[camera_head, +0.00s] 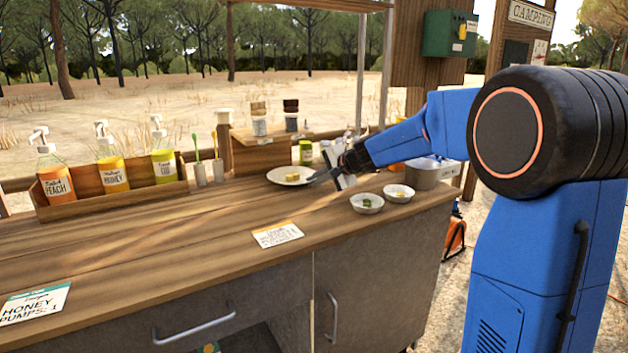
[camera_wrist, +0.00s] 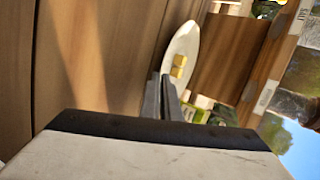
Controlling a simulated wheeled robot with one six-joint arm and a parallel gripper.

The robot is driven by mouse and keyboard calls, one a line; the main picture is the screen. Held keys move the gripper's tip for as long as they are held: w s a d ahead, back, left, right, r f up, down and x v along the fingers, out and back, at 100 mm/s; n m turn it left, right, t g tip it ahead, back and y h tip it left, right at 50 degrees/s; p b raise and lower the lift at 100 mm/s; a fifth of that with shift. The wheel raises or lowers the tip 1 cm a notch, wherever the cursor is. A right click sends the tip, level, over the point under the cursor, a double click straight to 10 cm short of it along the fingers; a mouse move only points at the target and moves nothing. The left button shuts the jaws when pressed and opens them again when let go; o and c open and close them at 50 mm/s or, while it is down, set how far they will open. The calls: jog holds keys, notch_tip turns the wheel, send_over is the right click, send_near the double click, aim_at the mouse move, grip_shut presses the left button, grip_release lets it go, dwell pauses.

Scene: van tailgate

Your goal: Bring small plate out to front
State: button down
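The small white plate (camera_head: 275,176) lies on the wooden counter, left of my gripper, with yellow cubes (camera_head: 292,177) on it. In the wrist view the plate (camera_wrist: 188,42) stands out as a narrow oval, with the cubes (camera_wrist: 178,66) near its middle. My gripper (camera_head: 320,177) is low over the counter at the plate's right edge. In the wrist view its dark fingers (camera_wrist: 163,90) are close together and overlap the plate's near rim. Whether they are closed on the rim or only beside it is not clear.
Two small bowls (camera_head: 367,209) (camera_head: 398,199) stand right of the plate. A wooden box with jars (camera_head: 262,152) is behind it. A pump-bottle rack (camera_head: 120,187) is at left. A card (camera_head: 277,235) lies near the front edge. The counter's front left is mostly clear.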

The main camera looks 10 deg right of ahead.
aim_at(350, 212)
jog(key=shift+s+d, duration=0.95)
jog(key=shift+s, duration=2)
jog(key=shift+s+d, duration=1)
jog(key=shift+s, duration=1.95)
jog(key=shift+s+d, duration=0.95)
jog(key=shift+s, duration=2)
jog(key=c, duration=1.9)
grip_release()
jog(key=shift+c, duration=0.2)
jog(key=shift+f, duration=0.1)
